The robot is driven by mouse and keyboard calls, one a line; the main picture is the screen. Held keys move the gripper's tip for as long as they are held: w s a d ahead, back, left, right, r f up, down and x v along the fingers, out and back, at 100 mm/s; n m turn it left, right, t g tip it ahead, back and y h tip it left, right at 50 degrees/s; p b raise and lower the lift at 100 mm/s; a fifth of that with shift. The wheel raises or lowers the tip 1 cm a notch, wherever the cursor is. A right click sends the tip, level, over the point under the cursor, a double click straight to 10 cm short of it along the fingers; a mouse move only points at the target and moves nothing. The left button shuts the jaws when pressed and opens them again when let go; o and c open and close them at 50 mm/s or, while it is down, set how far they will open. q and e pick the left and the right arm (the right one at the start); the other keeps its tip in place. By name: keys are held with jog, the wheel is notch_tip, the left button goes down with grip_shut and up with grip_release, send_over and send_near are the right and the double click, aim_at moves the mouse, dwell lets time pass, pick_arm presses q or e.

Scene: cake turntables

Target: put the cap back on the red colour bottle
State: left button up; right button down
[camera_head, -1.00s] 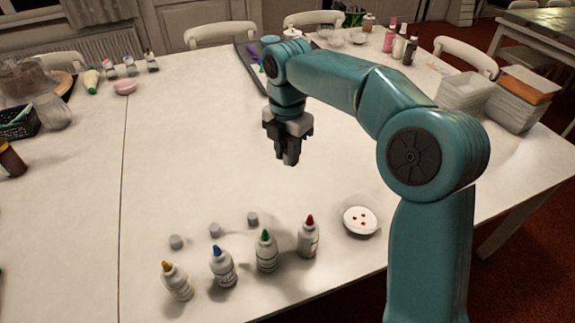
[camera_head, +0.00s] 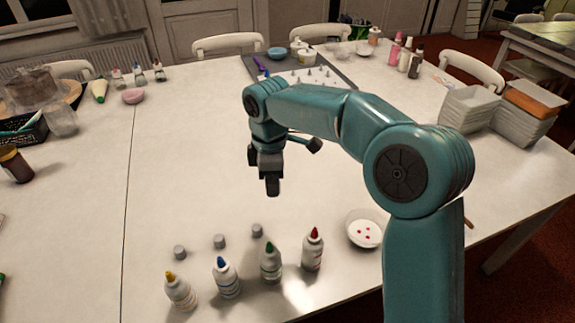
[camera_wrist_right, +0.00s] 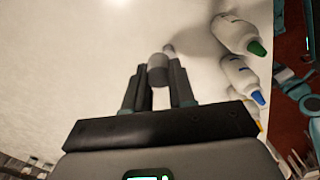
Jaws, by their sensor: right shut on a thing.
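The red colour bottle (camera_head: 313,250) stands upright at the right end of the bottle row in the head view, its red nozzle bare. My right gripper (camera_head: 272,183) hangs above the table behind the row, left of the red bottle and well apart from it. In the right wrist view my right gripper (camera_wrist_right: 156,88) is shut on a small grey cap (camera_wrist_right: 157,70), held between the fingertips. The head view hides this cap behind the fingers. My left gripper is in neither view.
Bottles with yellow (camera_head: 180,292), blue (camera_head: 227,280) and green (camera_head: 271,265) nozzles stand left of the red one. Grey caps (camera_head: 180,252), (camera_head: 219,241) and (camera_head: 257,230) lie behind them. A white dish (camera_head: 352,243) with red dots is to the right. The middle table is clear.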

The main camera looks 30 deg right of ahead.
jog(key=a+f+m, duration=0.5)
jog(key=a+m, duration=0.1)
jog(key=m, duration=0.6)
jog(key=shift+s+f, duration=0.2)
jog(key=shift+f, duration=0.1)
